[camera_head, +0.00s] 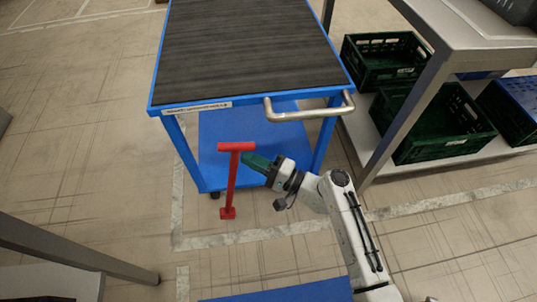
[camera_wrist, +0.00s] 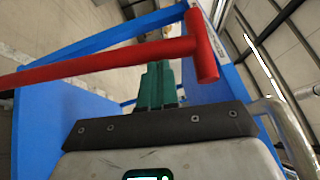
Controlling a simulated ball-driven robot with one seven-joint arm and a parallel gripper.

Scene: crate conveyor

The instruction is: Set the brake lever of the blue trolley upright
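The blue trolley (camera_head: 192,104) stands ahead with a dark ribbed top and a bare blue lower shelf. Its red brake lever (camera_head: 232,185) has a T-shaped handle and rises from a small red foot at the trolley's near side. It looks close to upright; its exact tilt is hard to judge. My gripper (camera_head: 247,160), with green fingers, is just right of the lever, below the handle. In the wrist view the red lever (camera_wrist: 90,65) crosses over the green fingers (camera_wrist: 156,88), partly hiding their tips. The fingers look shut together, not around the lever. Contact cannot be told.
A grey metal handle (camera_head: 310,112) sticks out from the trolley's near edge. A grey rack (camera_head: 412,100) with dark green crates (camera_head: 385,61) stands at right. A grey table leg (camera_head: 75,246) is at lower left. The floor left of the lever is clear.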

